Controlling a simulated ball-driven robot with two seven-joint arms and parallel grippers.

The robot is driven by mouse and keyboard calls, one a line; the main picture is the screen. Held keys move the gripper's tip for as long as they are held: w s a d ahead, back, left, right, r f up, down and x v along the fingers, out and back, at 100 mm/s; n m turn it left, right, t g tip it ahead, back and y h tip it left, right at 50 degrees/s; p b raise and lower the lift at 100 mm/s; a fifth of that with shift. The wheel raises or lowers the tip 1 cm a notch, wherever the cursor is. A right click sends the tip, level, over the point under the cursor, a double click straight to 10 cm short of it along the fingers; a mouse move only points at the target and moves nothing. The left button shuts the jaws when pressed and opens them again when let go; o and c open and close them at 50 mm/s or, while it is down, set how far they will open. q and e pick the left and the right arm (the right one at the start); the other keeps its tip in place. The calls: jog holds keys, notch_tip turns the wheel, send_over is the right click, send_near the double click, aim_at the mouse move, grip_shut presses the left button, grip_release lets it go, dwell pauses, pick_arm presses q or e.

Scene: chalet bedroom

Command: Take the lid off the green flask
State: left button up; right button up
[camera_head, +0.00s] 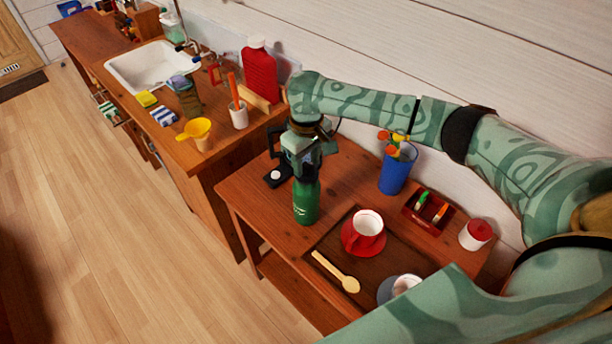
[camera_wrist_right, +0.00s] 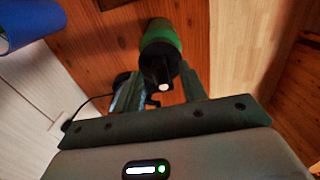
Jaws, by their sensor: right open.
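The green flask (camera_head: 306,205) stands upright on the small wooden table (camera_head: 255,195), left of the tray. My right gripper (camera_head: 304,172) is directly above it, pointing down, and covers the flask's top in the head view. There my right gripper (camera_wrist_right: 160,84) is open, with one finger on each side of the lid. I cannot tell whether either finger touches it. My left gripper is not in view.
A blue cup (camera_head: 396,170) with utensils and a red-lidded jar (camera_head: 476,234) stand behind. A black device (camera_head: 277,177) is left of the flask.

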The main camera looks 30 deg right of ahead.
jog(key=shift+f, duration=0.4)
jog(key=shift+r, duration=0.15)
jog(key=shift+c, duration=0.3)
grip_shut()
jog(key=shift+r, duration=0.1)
